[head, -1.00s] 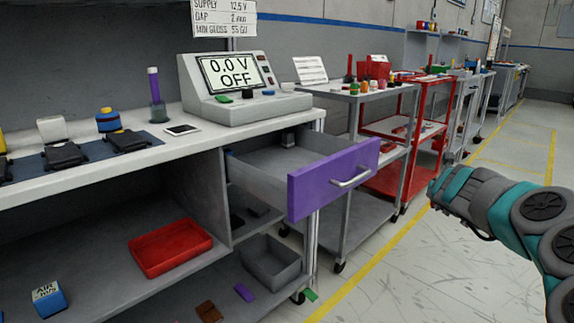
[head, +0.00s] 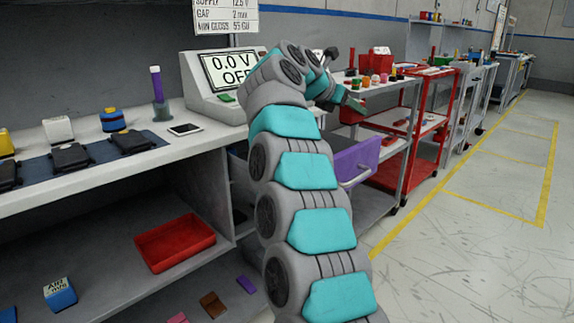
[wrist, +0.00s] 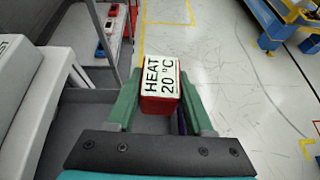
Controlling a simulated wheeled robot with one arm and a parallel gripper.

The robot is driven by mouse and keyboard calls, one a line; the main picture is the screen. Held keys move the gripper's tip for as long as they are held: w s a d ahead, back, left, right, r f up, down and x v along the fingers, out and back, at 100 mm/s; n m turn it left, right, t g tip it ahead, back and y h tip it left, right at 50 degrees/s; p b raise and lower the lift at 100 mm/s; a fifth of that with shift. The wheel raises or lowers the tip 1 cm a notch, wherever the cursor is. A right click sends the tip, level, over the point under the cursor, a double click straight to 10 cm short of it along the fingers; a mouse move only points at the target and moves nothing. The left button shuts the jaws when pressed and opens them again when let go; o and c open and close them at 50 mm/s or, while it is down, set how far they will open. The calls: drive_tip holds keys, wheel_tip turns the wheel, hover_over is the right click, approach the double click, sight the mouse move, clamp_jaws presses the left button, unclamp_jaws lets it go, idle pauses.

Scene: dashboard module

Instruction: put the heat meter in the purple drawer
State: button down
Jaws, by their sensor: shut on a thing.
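The heat meter (wrist: 160,88) is a small red block with a white face reading "HEAT 20 °C". In the wrist view my gripper (wrist: 160,80) is shut on it, with a green finger on each side. In the head view my gripper (head: 352,101) is above the right side of the open drawer, and the meter cannot be made out there. The purple drawer (head: 362,160) is pulled out under the bench top. My arm hides most of its grey inside in the head view. In the wrist view a thin purple strip of its front (wrist: 181,121) shows below the meter.
The bench top (head: 150,158) carries the power supply (head: 205,108) and several small devices. A red tray (head: 175,245) sits on the lower shelf. A grey cart and a red cart (head: 425,140) stand close beyond the drawer.

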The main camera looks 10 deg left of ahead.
drive_tip(key=s+a+f+b, duration=0.3)
drive_tip(key=s+a, duration=0.2)
drive_tip(key=a, duration=0.6)
drive_tip(key=shift+n+t+y, duration=0.3)
drive_tip(key=shift+n, duration=0.1)
drive_tip(key=shift+w+f+b, duration=0.15)
drive_tip(key=shift+f+b, duration=0.65)
drive_tip(key=shift+f, duration=1.7)
drive_tip(key=shift+w+f+b, duration=0.1)
drive_tip(key=shift+f+b, duration=0.7)
drive_tip(key=shift+f, duration=1.65)
drive_tip(key=shift+f+b, duration=0.25)
drive_tip(key=shift+b, duration=0.05)
drive_tip(key=shift+c, duration=1.4)
unclamp_jaws()
drive_tip(key=shift+r, duration=0.1)
drive_tip(key=shift+s+a+r+p, duration=0.1)
drive_tip(key=shift+s+r+p, duration=0.05)
drive_tip(key=shift+r+p, duration=0.15)
drive_tip(key=v, duration=1.1)
drive_tip(key=shift+s, duration=0.25)
drive_tip(key=shift+a, duration=0.1)
